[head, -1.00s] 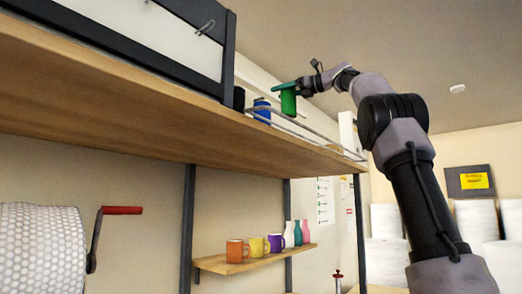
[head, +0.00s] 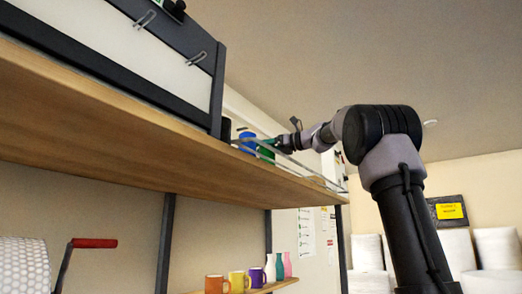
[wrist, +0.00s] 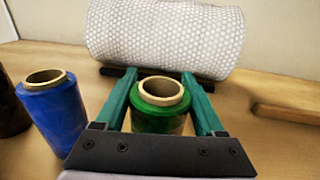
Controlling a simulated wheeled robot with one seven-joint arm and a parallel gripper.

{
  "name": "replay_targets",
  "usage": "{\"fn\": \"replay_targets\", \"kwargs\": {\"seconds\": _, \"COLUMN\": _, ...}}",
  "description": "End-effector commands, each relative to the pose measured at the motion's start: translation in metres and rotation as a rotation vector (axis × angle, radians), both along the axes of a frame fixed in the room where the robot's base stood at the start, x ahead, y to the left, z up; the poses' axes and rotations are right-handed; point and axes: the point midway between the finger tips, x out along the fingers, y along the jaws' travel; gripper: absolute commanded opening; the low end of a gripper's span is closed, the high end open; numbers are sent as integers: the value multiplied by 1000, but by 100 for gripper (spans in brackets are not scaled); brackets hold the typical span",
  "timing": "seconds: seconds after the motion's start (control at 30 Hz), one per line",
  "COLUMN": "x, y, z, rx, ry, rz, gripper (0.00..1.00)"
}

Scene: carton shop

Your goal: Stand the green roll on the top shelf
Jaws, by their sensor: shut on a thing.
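The green roll (head: 266,152) is upright behind the wire rail of the top shelf (head: 110,115). In the wrist view the green roll (wrist: 160,118) sits between the two green fingers of my gripper (wrist: 157,82), its cardboard core open at the top. My gripper (head: 272,142) is shut on it, reaching in from the right in the head view. The roll's base is hidden, so I cannot tell whether it touches the board.
A blue roll (wrist: 52,108) stands just left of my gripper; it also shows in the head view (head: 247,141). A large bubble-wrap roll (wrist: 165,38) lies behind. A dark-framed bin (head: 165,45) stands on the shelf at left. Some bare board (wrist: 235,100) is free at right.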

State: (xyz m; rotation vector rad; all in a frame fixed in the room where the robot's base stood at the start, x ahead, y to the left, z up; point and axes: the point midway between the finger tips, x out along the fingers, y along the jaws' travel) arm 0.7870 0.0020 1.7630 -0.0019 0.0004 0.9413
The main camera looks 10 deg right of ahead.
Motion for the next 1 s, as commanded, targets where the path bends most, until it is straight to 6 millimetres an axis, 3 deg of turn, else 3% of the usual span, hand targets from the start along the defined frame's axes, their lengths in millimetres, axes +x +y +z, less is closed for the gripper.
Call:
{"fn": "replay_targets", "kwargs": {"seconds": 0.43, "x": 0, "y": 0, "z": -8, "rx": 1, "ry": -1, "rz": 1, "gripper": 0}}
{"fn": "replay_targets", "kwargs": {"seconds": 0.47, "x": 0, "y": 0, "z": -9, "rx": 1, "ry": -1, "rz": 1, "gripper": 79}}
{"fn": "replay_targets", "kwargs": {"seconds": 0.5, "x": 0, "y": 0, "z": -9, "rx": 1, "ry": -1, "rz": 1, "gripper": 94}}
{"fn": "replay_targets", "kwargs": {"seconds": 0.53, "x": 0, "y": 0, "z": -9, "rx": 1, "ry": -1, "rz": 0, "gripper": 100}}
{"fn": "replay_targets", "kwargs": {"seconds": 0.83, "x": 0, "y": 0, "z": -5, "rx": 0, "ry": -1, "rz": 0, "gripper": 100}}
{"fn": "replay_targets", "kwargs": {"seconds": 1.0, "x": -14, "y": -21, "z": -5, "rx": -1, "ry": -1, "rz": -5, "gripper": 100}}
